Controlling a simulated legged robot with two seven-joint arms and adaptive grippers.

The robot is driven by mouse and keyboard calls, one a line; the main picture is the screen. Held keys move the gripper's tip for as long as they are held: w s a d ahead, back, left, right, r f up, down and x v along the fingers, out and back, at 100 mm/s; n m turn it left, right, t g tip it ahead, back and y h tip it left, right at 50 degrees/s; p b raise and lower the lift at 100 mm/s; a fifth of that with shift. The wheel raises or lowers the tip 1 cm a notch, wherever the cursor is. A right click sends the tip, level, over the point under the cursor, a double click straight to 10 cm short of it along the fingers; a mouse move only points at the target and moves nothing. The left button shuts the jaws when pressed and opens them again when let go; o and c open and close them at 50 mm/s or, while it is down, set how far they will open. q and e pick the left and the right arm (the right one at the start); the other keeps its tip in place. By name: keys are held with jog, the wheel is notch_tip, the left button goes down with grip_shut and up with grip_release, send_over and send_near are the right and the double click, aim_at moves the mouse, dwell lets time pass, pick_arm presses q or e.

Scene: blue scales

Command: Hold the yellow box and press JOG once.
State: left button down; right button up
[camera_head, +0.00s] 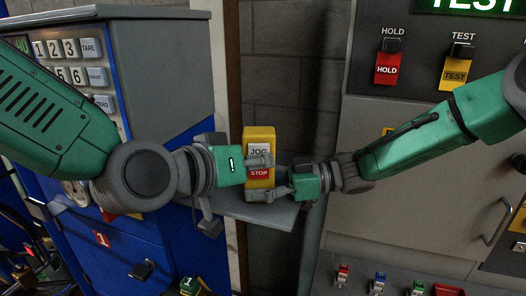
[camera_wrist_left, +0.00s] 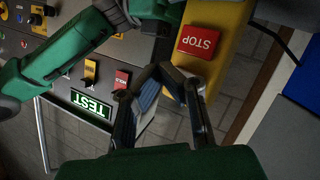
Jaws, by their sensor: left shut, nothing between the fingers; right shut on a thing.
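The yellow box (camera_head: 259,131) is upright in the middle of the head view, with a white JOG button (camera_head: 259,151) above a red STOP button (camera_head: 258,173). My right gripper (camera_head: 268,194) is shut on the lower end of the box. My left gripper (camera_head: 266,161) is shut and empty, its fingers across the front of the box at the lower edge of JOG; contact cannot be told. In the left wrist view, STOP (camera_wrist_left: 198,41) shows on the box (camera_wrist_left: 229,55) beyond my left fingers (camera_wrist_left: 175,80). JOG is not clearly seen there.
A blue scale cabinet (camera_head: 121,250) with a keypad stands at the left. A grey shelf (camera_head: 262,213) lies below the box. A grey panel at the right carries a red HOLD switch (camera_head: 387,68) and a yellow TEST switch (camera_head: 456,75). More switches line the lower right.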

dwell(0.8)
pick_arm(q)
jog(key=shift+w+r, duration=0.1)
jog(key=shift+w, duration=0.25)
jog(key=shift+w, duration=0.35)
dwell(0.7)
jog(key=shift+s, duration=0.85)
jog(key=s, duration=0.5)
jog(key=shift+a, duration=0.15)
dwell(0.5)
